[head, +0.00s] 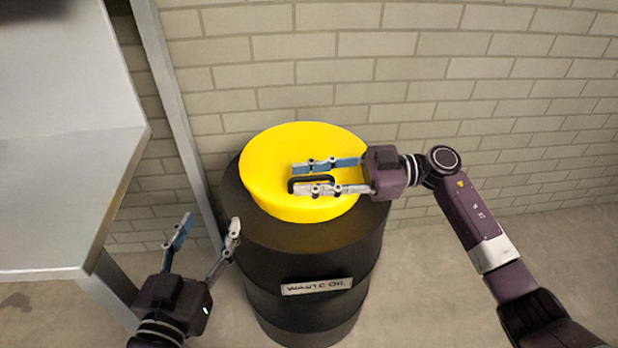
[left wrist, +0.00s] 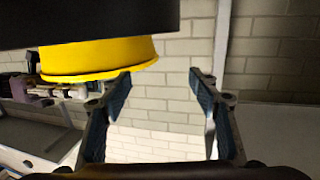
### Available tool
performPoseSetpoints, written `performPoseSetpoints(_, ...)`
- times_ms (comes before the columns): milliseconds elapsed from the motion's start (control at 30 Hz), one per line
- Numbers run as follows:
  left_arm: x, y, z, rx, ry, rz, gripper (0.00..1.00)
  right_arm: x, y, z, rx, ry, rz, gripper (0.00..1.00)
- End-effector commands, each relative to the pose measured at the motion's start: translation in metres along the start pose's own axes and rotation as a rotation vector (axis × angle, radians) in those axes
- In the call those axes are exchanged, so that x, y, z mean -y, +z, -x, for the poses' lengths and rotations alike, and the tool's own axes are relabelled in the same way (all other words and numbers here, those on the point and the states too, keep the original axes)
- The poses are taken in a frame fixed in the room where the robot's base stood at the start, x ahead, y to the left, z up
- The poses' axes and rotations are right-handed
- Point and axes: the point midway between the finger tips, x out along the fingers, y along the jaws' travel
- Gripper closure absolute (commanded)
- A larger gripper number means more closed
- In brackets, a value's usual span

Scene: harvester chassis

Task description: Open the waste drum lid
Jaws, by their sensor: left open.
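The waste drum (head: 315,290) is a black barrel with a "WASTE OIL" label, standing upright by the wall. Its round yellow lid (head: 265,175) lies on top; I cannot tell whether it is slightly raised. A black bar handle (head: 310,180) is on the lid. My right gripper (head: 296,179) reaches over the lid from the right, fingers apart, one on each side of the handle or close to it; contact is unclear. My left gripper (head: 208,225) is open and empty, left of the drum. The left wrist view shows the lid (left wrist: 95,57) upside down, beyond the fingers (left wrist: 160,75).
A grey metal table or cabinet (head: 70,190) with a sharp corner stands at the left, near my left gripper. A grey post (head: 175,110) runs beside it. A brick wall (head: 480,80) is close behind the drum. The floor at the right is clear.

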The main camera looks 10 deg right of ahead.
Motion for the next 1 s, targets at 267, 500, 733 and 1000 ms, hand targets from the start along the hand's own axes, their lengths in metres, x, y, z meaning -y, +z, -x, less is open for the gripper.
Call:
performPoseSetpoints(267,-0.0001,-0.0002,0.0000,0.000,0.000,0.000,0.44,-0.0001,-0.0005,0.0002,0.000,0.000,0.000,0.85)
performPoseSetpoints(500,-0.0002,-0.0001,0.0000,0.001,0.000,0.000,0.44,-0.0002,-0.0005,0.0004,-0.001,0.000,0.001,1.00)
performPoseSetpoints(733,-0.0003,-0.0001,0.0001,0.001,0.000,0.001,0.44,-0.0002,-0.0007,0.0006,0.000,0.000,0.001,1.00)
performPoseSetpoints(1000,0.0017,0.0085,0.0012,0.047,-0.004,-0.001,0.44,-0.0011,-0.0035,0.0007,0.000,-0.001,-0.003,1.00)
